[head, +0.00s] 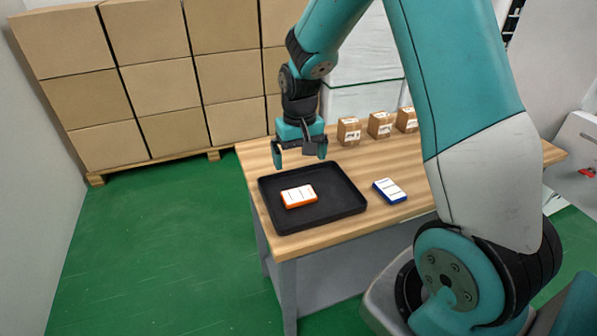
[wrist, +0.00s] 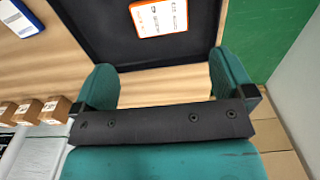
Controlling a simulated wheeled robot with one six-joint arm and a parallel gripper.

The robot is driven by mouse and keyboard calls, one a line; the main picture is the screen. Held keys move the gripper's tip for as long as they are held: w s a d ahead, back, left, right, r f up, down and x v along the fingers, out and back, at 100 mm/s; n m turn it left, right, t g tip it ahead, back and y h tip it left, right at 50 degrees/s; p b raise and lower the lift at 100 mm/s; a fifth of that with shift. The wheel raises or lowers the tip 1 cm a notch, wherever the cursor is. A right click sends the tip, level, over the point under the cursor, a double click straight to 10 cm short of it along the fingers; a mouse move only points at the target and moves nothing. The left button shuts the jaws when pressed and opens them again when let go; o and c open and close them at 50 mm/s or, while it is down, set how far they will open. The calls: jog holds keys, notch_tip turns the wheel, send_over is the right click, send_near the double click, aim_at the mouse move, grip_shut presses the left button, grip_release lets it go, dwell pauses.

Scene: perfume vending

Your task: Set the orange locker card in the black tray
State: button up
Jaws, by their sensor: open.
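The orange locker card (head: 299,196), white-faced with an orange edge, lies flat inside the black tray (head: 340,207), left of the tray's middle. The tray sits on the wooden table near its left front corner. My gripper (head: 300,160) is open and empty, above the table at the tray's back edge, apart from the card. In the wrist view the card (wrist: 158,18) shows at the top, inside the tray (wrist: 100,38), beyond my open fingers (wrist: 172,85). The card's far end is cut off there.
A blue-edged card (head: 389,191) lies on the table (head: 370,165) just right of the tray. Several small brown boxes (head: 380,125) stand along the table's back. Stacked cartons (head: 160,80) on a pallet fill the back left. Green floor (head: 150,240) is clear at left.

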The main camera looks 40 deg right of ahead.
jog(key=s+a+r+n+y, duration=0.1)
jog(key=s+a+r+n, duration=0.1)
jog(key=s+a+r, duration=0.4)
jog(key=s+a+r+n+y, duration=0.1)
jog(key=s+a+r+n, duration=0.2)
jog(key=a, duration=0.4)
jog(key=s+a+r+n+y, duration=0.1)
jog(key=s+a+r+n, duration=0.1)
jog(key=s+a, duration=0.2)
jog(key=s+a+r+n+y, duration=0.1)
jog(key=s+a+r+n, duration=0.2)
jog(key=s, duration=0.7)
jog(key=shift+a+r, duration=0.35)
jog(key=shift+a, duration=0.2)
